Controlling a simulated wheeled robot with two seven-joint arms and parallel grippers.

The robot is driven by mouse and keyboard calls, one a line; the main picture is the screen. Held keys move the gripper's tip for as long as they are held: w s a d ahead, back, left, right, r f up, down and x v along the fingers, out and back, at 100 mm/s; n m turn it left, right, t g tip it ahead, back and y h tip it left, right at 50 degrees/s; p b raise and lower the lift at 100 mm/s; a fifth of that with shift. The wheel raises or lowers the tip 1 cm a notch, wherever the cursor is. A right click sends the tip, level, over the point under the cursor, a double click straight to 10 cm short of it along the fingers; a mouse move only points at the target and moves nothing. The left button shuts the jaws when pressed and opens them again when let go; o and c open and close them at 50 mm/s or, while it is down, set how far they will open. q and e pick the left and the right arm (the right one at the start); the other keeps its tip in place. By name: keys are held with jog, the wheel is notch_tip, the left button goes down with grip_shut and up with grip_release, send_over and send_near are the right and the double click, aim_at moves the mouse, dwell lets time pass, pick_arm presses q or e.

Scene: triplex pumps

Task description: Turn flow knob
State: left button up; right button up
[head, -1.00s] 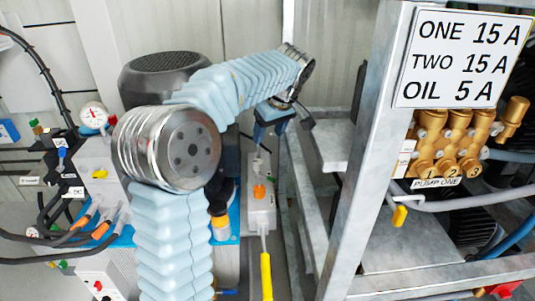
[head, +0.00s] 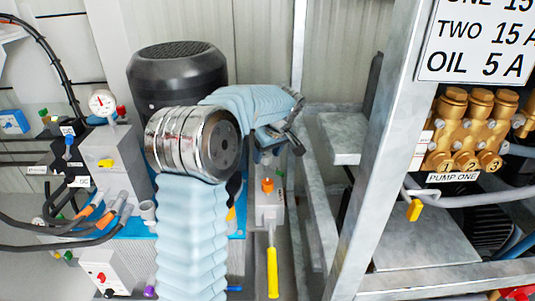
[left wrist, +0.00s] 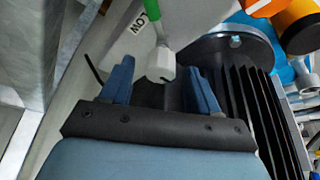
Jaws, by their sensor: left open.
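A white hexagonal piece (left wrist: 160,62) on a green stem, probably the flow knob, shows in the left wrist view. My left gripper (left wrist: 160,72) is open, with one blue finger on each side of the white piece. A gap shows on both sides; I cannot tell the depth between fingers and piece. In the head view my left gripper (head: 268,150) hangs just above a grey box with an orange knob (head: 267,185). The white piece cannot be made out there. My right gripper is not in view.
A large dark motor (head: 176,78) stands behind my left arm. A yellow-handled lever (head: 272,272) hangs below the grey box. A metal frame post (head: 375,150) and the brass pump (head: 465,130) are to the right. Black fins (left wrist: 255,100) lie close to the right finger.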

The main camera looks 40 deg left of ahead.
pick_arm(q)
jog(key=shift+c, duration=0.2)
jog(key=c, duration=1)
jog(key=shift+m, duration=0.3)
jog(key=shift+s+m+t+h, duration=0.1)
jog(key=shift+m+t+h, duration=0.35)
jog(key=shift+m, duration=0.75)
jog(key=m+t, duration=0.1)
jog(key=m, duration=0.1)
jog(key=shift+a+m+h+p, duration=0.1)
jog(key=shift+m+h+p, duration=0.2)
jog(key=shift+m, duration=0.1)
jog(key=m+h+p, duration=0.1)
jog(key=m, duration=0.1)
jog(key=m+t+p, duration=0.1)
jog(key=m, duration=0.2)
jog(key=shift+s+a+r+h, duration=0.1)
jog(key=shift+a+h, duration=0.05)
jog(key=shift+h, duration=0.2)
jog(key=shift+m+h+p, duration=0.35)
jog(key=shift+m+h, duration=0.55)
jog(key=shift+m, duration=1.5)
